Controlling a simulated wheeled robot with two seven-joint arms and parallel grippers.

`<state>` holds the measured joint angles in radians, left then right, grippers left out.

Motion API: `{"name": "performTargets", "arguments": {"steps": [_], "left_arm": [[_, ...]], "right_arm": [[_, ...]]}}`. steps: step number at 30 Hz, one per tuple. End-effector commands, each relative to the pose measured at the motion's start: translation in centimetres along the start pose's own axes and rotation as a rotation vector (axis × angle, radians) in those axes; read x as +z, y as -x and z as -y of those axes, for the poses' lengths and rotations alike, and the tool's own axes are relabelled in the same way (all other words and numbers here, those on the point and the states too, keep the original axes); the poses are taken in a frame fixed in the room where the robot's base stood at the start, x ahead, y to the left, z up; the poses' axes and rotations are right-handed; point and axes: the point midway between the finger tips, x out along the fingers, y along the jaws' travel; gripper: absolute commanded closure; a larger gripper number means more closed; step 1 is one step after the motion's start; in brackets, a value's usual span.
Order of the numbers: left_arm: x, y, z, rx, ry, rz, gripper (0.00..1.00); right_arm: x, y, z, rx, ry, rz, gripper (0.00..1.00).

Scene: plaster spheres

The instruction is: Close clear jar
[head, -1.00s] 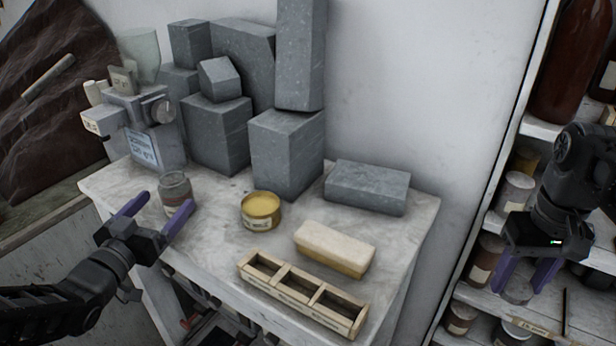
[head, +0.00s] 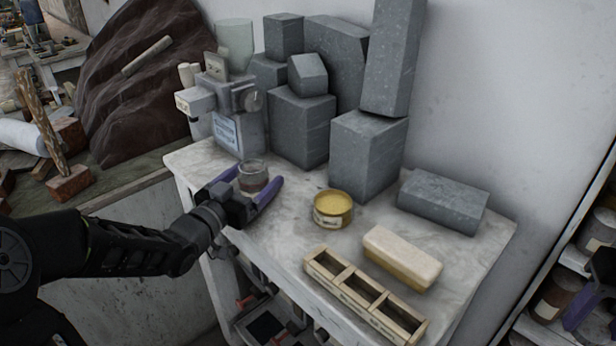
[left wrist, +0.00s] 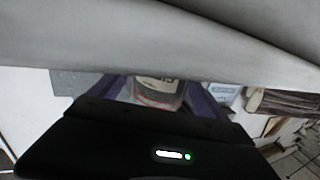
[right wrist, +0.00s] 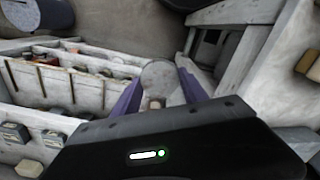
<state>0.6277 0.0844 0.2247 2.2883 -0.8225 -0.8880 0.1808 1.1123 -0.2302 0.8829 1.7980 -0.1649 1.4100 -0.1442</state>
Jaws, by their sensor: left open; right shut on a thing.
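The clear jar (head: 253,177) stands upright near the back left of the marble-topped table, and its top looks open. My left gripper (head: 257,187) is open, with its purple fingers on either side of the jar. In the left wrist view the labelled jar (left wrist: 160,90) shows between the fingers, its upper part hidden. My right gripper (right wrist: 158,98) is shut on a round pale grey-topped thing (right wrist: 158,76), away from the table; I cannot tell if it is only a lid. In the head view the right gripper (head: 590,303) is mostly cut off at the right edge.
On the table (head: 283,236) are a yellow tin (head: 333,209), a cream block (head: 402,258), a wooden divided tray (head: 363,296) and grey stone blocks (head: 442,201). A grey machine (head: 235,120) stands behind the jar. Shelves with jars (head: 598,232) are at the right.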

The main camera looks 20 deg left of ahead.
Motion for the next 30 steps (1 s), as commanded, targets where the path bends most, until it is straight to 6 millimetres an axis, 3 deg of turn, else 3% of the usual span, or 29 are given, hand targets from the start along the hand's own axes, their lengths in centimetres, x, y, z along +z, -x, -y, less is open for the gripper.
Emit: {"name": "performTargets", "arguments": {"steps": [7,30], "left_arm": [[0.0,0.02,0.01,0.0,0.0,0.0,0.14],[0.0,0.02,0.01,0.0,0.0,0.0,0.77]], "right_arm": [[0.0,0.0,0.0,0.0,0.0,0.0,0.87],[0.0,0.0,0.0,0.0,0.0,0.0,0.87]]}}
